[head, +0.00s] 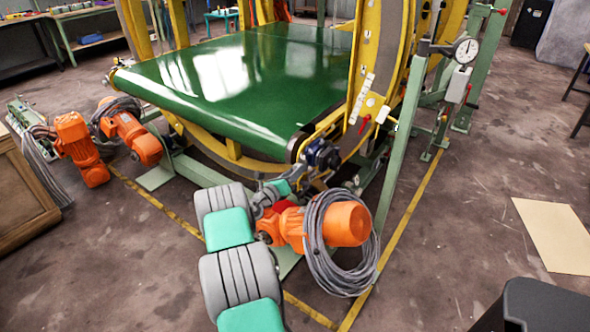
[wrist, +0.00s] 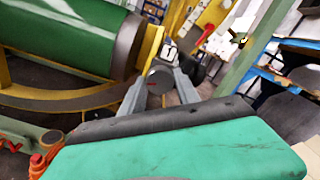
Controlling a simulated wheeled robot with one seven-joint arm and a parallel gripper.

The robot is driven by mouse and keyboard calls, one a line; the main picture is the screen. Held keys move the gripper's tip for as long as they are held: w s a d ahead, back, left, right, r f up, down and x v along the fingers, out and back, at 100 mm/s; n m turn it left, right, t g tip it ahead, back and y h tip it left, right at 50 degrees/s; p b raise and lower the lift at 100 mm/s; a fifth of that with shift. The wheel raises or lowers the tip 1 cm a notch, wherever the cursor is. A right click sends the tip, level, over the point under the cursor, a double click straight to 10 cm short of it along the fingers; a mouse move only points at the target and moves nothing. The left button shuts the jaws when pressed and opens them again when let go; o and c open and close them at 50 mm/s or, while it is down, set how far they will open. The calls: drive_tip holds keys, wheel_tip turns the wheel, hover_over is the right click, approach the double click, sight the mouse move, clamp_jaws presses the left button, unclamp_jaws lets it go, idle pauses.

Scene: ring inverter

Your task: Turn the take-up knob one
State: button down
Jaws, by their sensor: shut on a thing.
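The take-up knob (wrist: 160,80) is a dark round knob near the end of the green belt's roller in the wrist view. My gripper (wrist: 160,88) has one grey finger on each side of it and is shut on it. In the head view, my gripper (head: 305,178) reaches the dark unit (head: 322,154) at the belt's near right corner, beside the yellow ring. The knob itself is hard to make out there, and any turn marking on it is too small to read.
The green belt (head: 235,80) runs back through the yellow ring frame (head: 385,70). Orange motors (head: 345,224) with a coiled grey cable (head: 335,280) sit close to my arm. A green post with a dial gauge (head: 465,50) stands at right. Floor at right is mostly clear.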

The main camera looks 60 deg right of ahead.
drive_tip(key=shift+n+p, duration=0.65)
drive_tip(key=shift+n, duration=0.15)
drive_tip(key=c, duration=0.9)
unclamp_jaws()
drive_tip(key=shift+a, duration=0.1)
drive_tip(key=a, duration=0.5)
drive_tip(key=w+a, duration=0.1)
drive_tip(key=a, duration=0.1)
drive_tip(key=shift+w+a, duration=0.1)
drive_tip(key=shift+a, duration=0.15)
